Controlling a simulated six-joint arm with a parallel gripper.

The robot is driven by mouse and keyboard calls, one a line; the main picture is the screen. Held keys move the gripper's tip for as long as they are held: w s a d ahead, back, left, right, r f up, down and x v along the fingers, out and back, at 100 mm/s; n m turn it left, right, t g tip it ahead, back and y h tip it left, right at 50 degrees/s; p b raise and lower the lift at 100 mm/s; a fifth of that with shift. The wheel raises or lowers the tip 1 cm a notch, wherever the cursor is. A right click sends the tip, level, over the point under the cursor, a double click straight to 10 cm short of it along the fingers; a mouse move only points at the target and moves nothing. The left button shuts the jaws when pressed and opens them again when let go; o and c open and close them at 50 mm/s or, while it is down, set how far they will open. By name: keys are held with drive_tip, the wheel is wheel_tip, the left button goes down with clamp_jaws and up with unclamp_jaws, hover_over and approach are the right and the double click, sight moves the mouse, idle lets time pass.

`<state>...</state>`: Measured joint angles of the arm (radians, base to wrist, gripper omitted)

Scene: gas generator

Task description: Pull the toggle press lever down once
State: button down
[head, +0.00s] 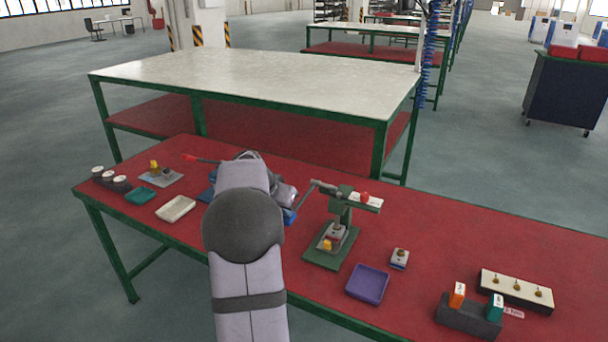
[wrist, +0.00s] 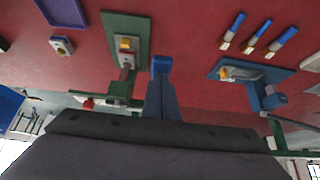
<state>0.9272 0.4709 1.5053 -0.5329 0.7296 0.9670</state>
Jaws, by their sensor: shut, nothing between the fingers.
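A green press (head: 340,215) with a red knob (head: 365,197) on its top bar stands right of my arm; a grey rod slants down-left from it. In the wrist view the green press (wrist: 124,50) is left of the fingers. A second lever with a red tip (head: 188,157) sticks out left from behind my arm; its device is mostly hidden. In the wrist view a blue-based device (wrist: 240,72) is at right. I cannot tell which lever is the toggle press lever. My gripper (wrist: 161,66) is shut and empty between the two devices; its blue tip (head: 290,216) partly shows left of the green press.
A purple tray (head: 367,285), a small block with a knob (head: 399,259) and a dark holder (head: 468,316) are on the right. A cream tray (head: 175,208) and a teal tray (head: 140,196) are on the left. Blue-handled tools (wrist: 254,36) lie beyond the fingers in the wrist view.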

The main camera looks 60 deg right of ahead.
drive_tip(key=shift+s+a+f, duration=0.1)
drive_tip(key=shift+s+f, duration=0.05)
drive_tip(key=shift+f, duration=0.15)
drive_tip(key=shift+r+p, duration=0.65)
drive_tip(key=shift+r, duration=0.05)
drive_tip(key=shift+r+p, duration=1.05)
drive_tip(key=shift+r, duration=0.75)
wheel_tip(320, 180, up, 8)
drive_tip(key=p, duration=0.5)
drive_tip(key=shift+p, duration=0.35)
drive_tip(key=shift+d, duration=0.2)
